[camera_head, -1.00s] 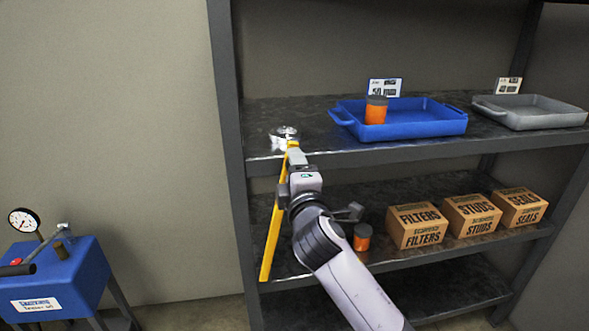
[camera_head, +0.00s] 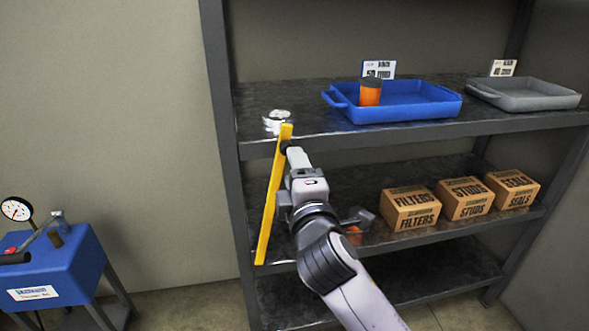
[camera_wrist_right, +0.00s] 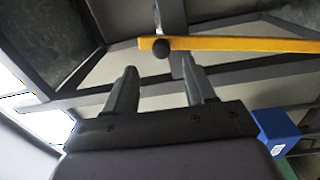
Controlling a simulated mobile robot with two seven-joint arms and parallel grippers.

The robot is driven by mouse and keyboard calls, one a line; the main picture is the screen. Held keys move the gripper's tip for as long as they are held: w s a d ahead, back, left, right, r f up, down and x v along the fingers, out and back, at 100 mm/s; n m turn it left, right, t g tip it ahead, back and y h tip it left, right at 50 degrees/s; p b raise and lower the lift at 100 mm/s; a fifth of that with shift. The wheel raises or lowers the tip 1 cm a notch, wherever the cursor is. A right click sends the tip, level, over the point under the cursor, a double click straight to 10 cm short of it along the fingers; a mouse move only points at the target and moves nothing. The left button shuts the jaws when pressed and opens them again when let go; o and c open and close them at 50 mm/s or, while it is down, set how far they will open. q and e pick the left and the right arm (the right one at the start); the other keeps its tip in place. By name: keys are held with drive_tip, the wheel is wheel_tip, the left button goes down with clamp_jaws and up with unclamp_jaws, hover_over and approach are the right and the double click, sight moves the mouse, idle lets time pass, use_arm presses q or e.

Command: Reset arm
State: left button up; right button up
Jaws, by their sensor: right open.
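My right arm reaches in from the bottom right in the head view. Its gripper (camera_head: 292,155) is in front of the shelf's left end, beside the upper part of a long yellow bar (camera_head: 271,205). In the right wrist view my right gripper (camera_wrist_right: 160,88) has its two fingers apart with nothing between them. The yellow bar (camera_wrist_right: 240,44) crosses beyond the fingertips there, with a dark round knob (camera_wrist_right: 160,47) at its near end. A shiny silver piece (camera_head: 277,117) sits on the upper shelf just behind the bar's top. My left gripper is not in view.
A dark shelf rack (camera_head: 380,130) holds a blue tray (camera_head: 425,108) with an orange jar (camera_head: 370,94) and a grey tray (camera_head: 530,98). A blue gauge stand (camera_head: 70,265) is left.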

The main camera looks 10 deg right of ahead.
drive_tip(key=s+d+f+m+g+y, duration=0.1)
drive_tip(key=s+d+f+m+g, duration=0.2)
drive_tip(key=f, duration=0.7)
drive_tip(key=s+d+f+m+g, duration=0.1)
drive_tip(key=s+d+f+m, duration=0.15)
drive_tip(key=s+f, duration=0.45)
drive_tip(key=s+d+f+m+g, duration=0.2)
drive_tip(key=s+d+f+m, duration=0.2)
drive_tip(key=s+f, duration=0.4)
drive_tip(key=s+d+f+m+g, duration=0.2)
drive_tip(key=s+d+f+m, duration=0.1)
drive_tip(key=s+f+m, duration=0.3)
wheel_tip(320, 180, down, 3)
drive_tip(key=shift+s+d+r+p, duration=0.15)
drive_tip(key=shift+s+d+p, duration=0.2)
drive_tip(key=shift+s, duration=0.75)
